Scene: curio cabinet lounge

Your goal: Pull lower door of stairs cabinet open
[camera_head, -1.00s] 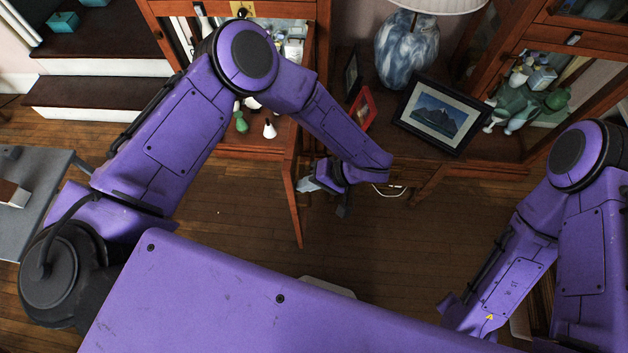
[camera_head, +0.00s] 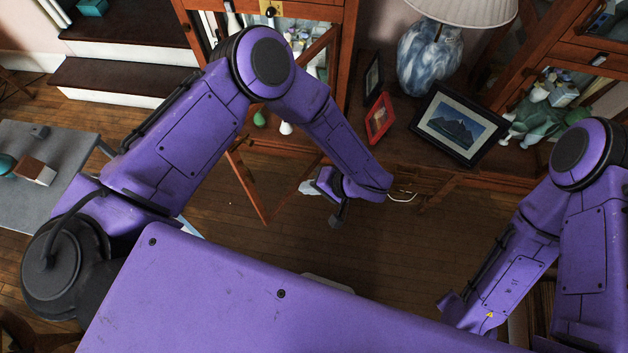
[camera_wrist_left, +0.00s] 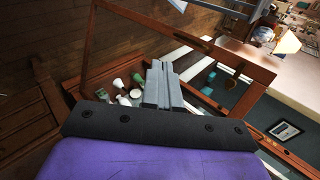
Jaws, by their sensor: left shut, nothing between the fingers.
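The stairs cabinet (camera_head: 350,50) is the wooden cabinet beside the stairs in the head view. Its lower door (camera_head: 247,187), a wood frame with a glass pane, stands swung out over the floor. In the left wrist view the door frame (camera_wrist_left: 225,56) slants across the picture around the fingers. My left gripper (camera_head: 308,187) is shut and empty, just right of the door's frame; I cannot tell whether it touches it. Its grey fingers also show in the wrist view (camera_wrist_left: 160,82). My right arm is at the right; its gripper is out of sight.
Green and white bottles (camera_wrist_left: 125,88) stand inside the cabinet. A lamp (camera_head: 430,55), a red frame (camera_head: 380,117) and a landscape picture (camera_head: 447,125) stand on the neighbouring wooden unit. A grey table (camera_head: 40,200) is at the left.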

